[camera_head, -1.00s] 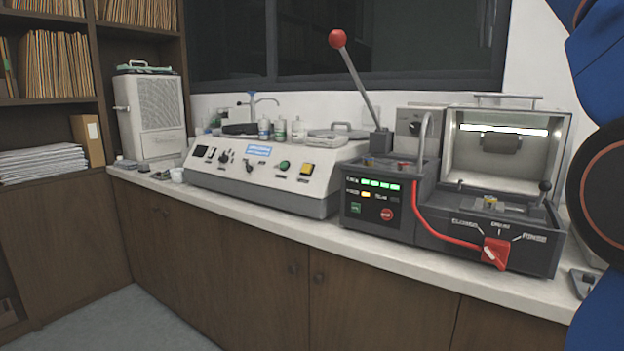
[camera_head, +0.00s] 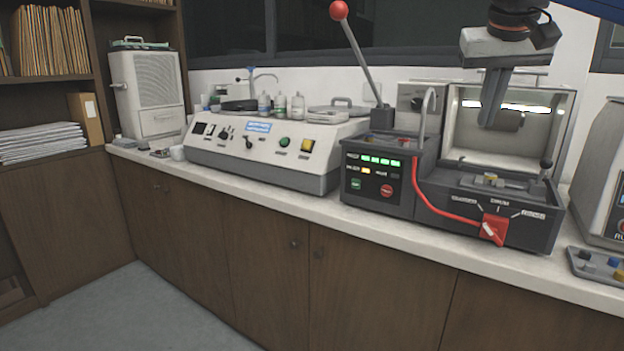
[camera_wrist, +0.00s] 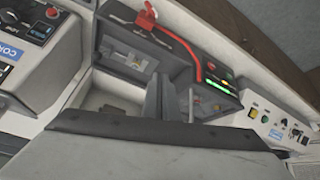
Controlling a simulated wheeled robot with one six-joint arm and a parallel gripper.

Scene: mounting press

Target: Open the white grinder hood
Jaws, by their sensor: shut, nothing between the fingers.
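The white hood (camera_head: 567,115) is a boxy, pale housing at the back of the dark machine on the right. It stands raised with its front open, showing a lit strip and a dark roller inside. A thin handle (camera_head: 515,84) runs along its top. My gripper (camera_head: 487,124) is shut and empty, pointing down in front of the hood's upper opening in the head view. It hides part of the lit strip and roller. I cannot tell whether it touches the hood. The gripper's dark fingers (camera_wrist: 160,98) show near the middle of the wrist view.
A red switch (camera_head: 494,228) is on the machine's front. A tall lever with a red knob (camera_head: 339,10) stands left of the hood. A wide control console (camera_head: 265,160) is farther left. A pale machine (camera_head: 606,170) and a small button box (camera_head: 597,265) are at the right edge.

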